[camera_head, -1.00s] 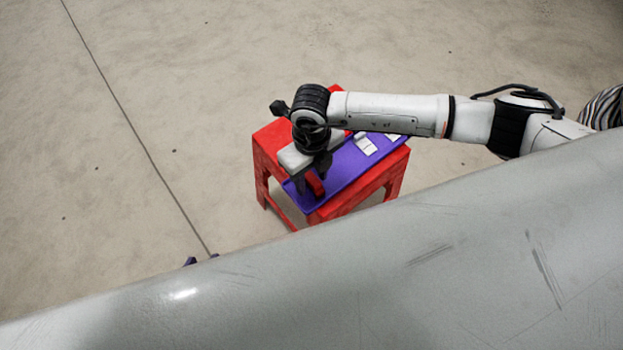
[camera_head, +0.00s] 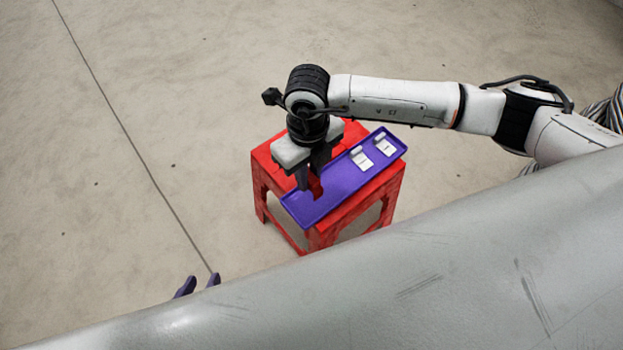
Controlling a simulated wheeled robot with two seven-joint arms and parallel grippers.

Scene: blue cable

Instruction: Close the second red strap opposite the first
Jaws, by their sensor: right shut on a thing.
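A red strap (camera_head: 315,187) shows at the fingertips of my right gripper (camera_head: 309,181), which is shut on it. The strap is small and partly hidden by the fingers. The gripper points down over the near left part of a purple tray (camera_head: 338,194); whether the strap touches the tray, I cannot tell. No second strap can be made out. My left gripper (camera_head: 199,286) shows only as two dark fingertips, apart and empty, at the lower left, away from the tray. The blue cable is not in view.
The tray lies on a red stool (camera_head: 328,232). Two small white pieces (camera_head: 362,160) (camera_head: 385,147) sit on its right half. A large grey curved surface (camera_head: 420,270) fills the foreground and hides what is behind it. The concrete floor around the stool is clear.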

